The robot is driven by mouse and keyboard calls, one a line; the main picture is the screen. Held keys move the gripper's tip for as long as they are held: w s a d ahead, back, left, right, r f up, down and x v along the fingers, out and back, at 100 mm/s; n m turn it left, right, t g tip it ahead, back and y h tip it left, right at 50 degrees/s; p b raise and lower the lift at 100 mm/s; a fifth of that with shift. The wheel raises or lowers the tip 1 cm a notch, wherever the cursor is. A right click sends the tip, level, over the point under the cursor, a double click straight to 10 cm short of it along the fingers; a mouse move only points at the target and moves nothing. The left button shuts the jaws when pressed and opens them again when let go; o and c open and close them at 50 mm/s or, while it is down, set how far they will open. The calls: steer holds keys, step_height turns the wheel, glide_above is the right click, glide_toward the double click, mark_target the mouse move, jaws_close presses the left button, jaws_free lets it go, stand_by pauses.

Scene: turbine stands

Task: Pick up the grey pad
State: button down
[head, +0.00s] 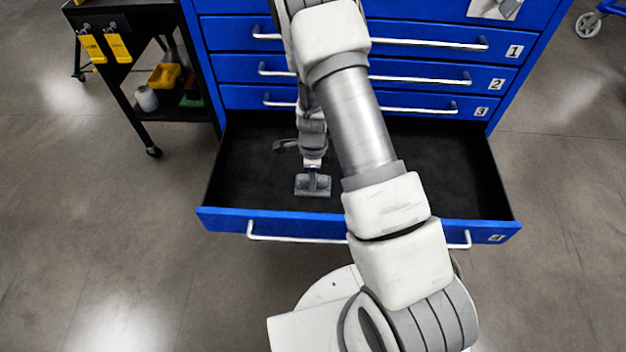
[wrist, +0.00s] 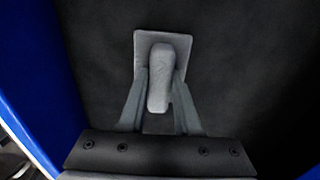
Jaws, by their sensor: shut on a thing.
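The grey pad (head: 314,188) is a flat grey rectangle with a raised bar-shaped grip on top. It is in the open bottom drawer, numbered 4, left of the middle and close to the drawer's front. It also shows in the wrist view (wrist: 159,78), with its flat plate beyond the grip. My gripper (head: 313,172) points down at the pad, and in the wrist view its two fingers close on the sides of the raised grip. I cannot tell whether the pad touches the drawer floor.
A black cart (head: 140,75) with yellow items stands to the left. Grey floor lies around.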

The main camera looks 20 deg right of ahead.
steer(key=shift+r+p, duration=0.3)
steer(key=shift+r, duration=0.3)
steer(key=r+p, duration=0.1)
steer(key=r, duration=0.2)
steer(key=shift+w+d+r+p, duration=0.15)
steer(key=shift+d+r+p, duration=0.25)
steer(key=w+d+r+p, duration=0.2)
steer(key=d+r, duration=0.4)
steer(key=d, duration=0.4)
steer(key=shift+w+p, duration=0.4)
steer(key=shift+w, duration=0.45)
steer(key=shift+d, duration=0.1)
steer(key=c, duration=1.2)
jaws_free()
steer(key=shift+c, duration=0.2)
jaws_close()
steer(key=shift+r, duration=0.1)
